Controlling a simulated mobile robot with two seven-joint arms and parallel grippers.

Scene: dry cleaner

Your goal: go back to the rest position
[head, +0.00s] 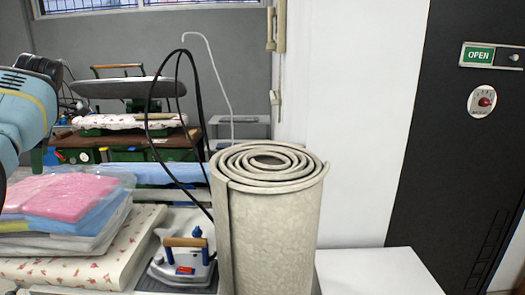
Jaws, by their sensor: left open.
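My left arm comes in at the left edge as a light blue link with a dark joint above it. My left gripper (19,165) is at its lower end, partly cut off by the picture's edge. It is open, with nothing seen between its dark fingers. It hangs above and beside a stack of folded clothes in clear plastic (70,205), pink on top. My right gripper is not in view.
A tall rolled beige mat (275,225) stands upright in front. An iron (182,262) with a wooden handle and black cord sits left of it. A white surface (375,272) right of the roll is clear. Ironing boards (122,88) stand behind; a dark door (455,150) is at right.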

